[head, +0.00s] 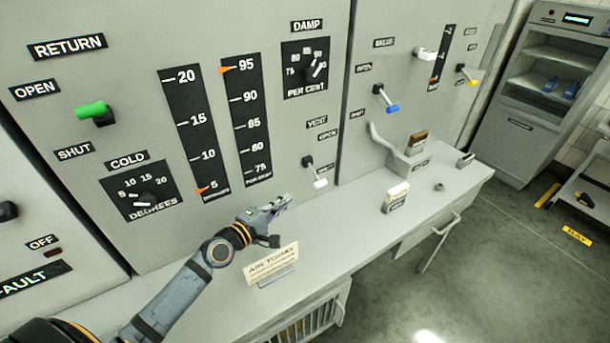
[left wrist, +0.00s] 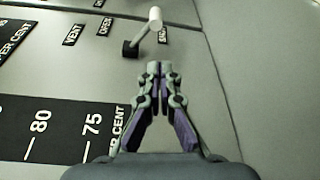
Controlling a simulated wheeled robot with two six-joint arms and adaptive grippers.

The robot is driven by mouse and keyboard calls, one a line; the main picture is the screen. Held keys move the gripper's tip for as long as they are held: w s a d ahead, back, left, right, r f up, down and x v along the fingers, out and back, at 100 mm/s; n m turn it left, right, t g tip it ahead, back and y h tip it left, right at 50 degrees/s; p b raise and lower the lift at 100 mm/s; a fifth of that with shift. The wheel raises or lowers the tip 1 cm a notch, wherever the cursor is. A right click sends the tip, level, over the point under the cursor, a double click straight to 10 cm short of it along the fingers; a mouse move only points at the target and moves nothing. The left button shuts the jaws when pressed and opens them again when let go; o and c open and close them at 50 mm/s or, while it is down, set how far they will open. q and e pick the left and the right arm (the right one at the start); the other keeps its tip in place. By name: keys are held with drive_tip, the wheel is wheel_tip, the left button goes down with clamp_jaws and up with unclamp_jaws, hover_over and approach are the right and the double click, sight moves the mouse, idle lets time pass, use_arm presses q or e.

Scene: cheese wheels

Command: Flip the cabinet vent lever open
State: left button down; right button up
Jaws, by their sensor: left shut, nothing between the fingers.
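The vent lever (head: 320,183) has a white tip and a dark base on the grey cabinet panel. It tilts down toward the SHUT label, below the VENT label (head: 316,123) and the OPEN label (head: 328,135). The lever also shows in the left wrist view (left wrist: 155,17), beyond the fingertips. My left gripper (head: 287,201) is shut and empty, below and to the left of the lever in the head view, apart from it. In the left wrist view its closed fingertips (left wrist: 158,68) point at the lever's base. My right gripper is not in view.
A ledge runs below the panel with a card sign (head: 272,264) and a small white-topped block (head: 397,196) on it. A blue-tipped lever (head: 391,107) and a green-tipped lever (head: 90,110) stick out from the panels. A curved handle (head: 384,138) stands right of the vent lever.

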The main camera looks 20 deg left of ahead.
use_arm(q)
drive_tip(key=s+r, duration=0.1)
drive_tip(key=s, duration=0.1)
approach(316, 176)
drive_tip(key=w+f, duration=0.3)
drive_tip(key=w, duration=0.1)
drive_tip(key=x, duration=0.2)
drive_tip(key=shift+w+d+r+p, duration=0.15)
drive_tip(key=shift+w+d+p, duration=0.15)
drive_tip(key=shift+d+p, duration=0.05)
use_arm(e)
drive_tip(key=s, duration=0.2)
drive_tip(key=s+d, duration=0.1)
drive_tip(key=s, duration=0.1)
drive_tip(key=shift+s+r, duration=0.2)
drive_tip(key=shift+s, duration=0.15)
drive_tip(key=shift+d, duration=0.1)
